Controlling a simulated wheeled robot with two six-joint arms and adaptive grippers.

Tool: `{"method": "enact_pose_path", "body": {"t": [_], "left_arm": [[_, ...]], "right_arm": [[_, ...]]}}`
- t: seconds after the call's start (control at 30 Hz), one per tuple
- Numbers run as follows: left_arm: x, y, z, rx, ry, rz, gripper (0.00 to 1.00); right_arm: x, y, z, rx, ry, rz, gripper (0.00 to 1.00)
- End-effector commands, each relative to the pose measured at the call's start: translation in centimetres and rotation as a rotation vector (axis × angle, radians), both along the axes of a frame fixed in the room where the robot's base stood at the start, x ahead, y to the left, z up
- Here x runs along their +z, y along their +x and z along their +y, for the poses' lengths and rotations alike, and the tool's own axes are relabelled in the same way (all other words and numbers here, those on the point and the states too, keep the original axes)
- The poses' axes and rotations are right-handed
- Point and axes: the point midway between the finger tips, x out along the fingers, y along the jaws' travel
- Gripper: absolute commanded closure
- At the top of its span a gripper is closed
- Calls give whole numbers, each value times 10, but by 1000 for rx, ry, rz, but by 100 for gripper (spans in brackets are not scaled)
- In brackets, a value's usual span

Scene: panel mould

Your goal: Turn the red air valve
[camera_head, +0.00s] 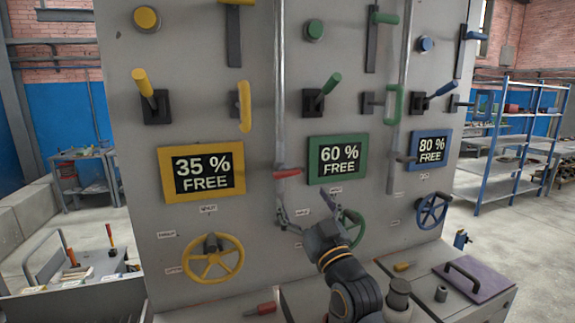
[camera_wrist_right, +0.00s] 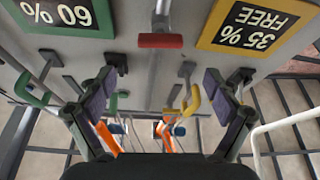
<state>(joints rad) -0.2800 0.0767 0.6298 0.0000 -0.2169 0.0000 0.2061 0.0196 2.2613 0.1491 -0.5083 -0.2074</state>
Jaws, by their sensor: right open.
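The red air valve handle (camera_head: 287,173) is a short red lever lying roughly level on the thin vertical pipe, between the yellow and green signs. It also shows at the top middle of the right wrist view (camera_wrist_right: 160,40), which is upside down. My right gripper (camera_head: 306,209) is open and empty, below and slightly right of the handle in the head view. In the right wrist view its two fingers (camera_wrist_right: 160,75) are spread wide, with the handle beyond their tips and centred between them. The gap in depth is hard to tell. My left gripper is not in view.
The panel also bears a yellow handwheel (camera_head: 213,259), a green handwheel (camera_head: 352,229) partly behind my right gripper, and a blue handwheel (camera_head: 432,211). Yellow (camera_head: 146,84) and green (camera_head: 331,84) levers stick out above. A red-handled tool (camera_head: 262,309) lies on the lower ledge.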

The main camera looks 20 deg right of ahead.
Motion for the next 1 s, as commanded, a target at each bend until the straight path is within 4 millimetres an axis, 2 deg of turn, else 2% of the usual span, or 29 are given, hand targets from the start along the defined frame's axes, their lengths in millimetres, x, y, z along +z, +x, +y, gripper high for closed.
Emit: {"method": "enact_pose_path", "body": {"t": [0.03,0.1,0.2,0.27,0.5,0.57,0.67,0.87,1.0], "left_arm": [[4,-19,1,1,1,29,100],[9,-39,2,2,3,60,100],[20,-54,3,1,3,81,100],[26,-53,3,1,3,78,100],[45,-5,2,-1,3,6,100],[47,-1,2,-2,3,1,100],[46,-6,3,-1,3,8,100],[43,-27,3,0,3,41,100],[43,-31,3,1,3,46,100]], "right_arm": [[6,6,0,1,2,-1,9],[13,17,1,1,1,-1,9],[22,38,3,1,2,0,9],[27,50,4,1,1,0,9],[39,85,7,1,1,0,9],[39,89,8,1,0,1,9],[39,93,8,1,0,1,9],[38,93,8,1,0,1,9],[38,93,8,1,0,1,27]]}}
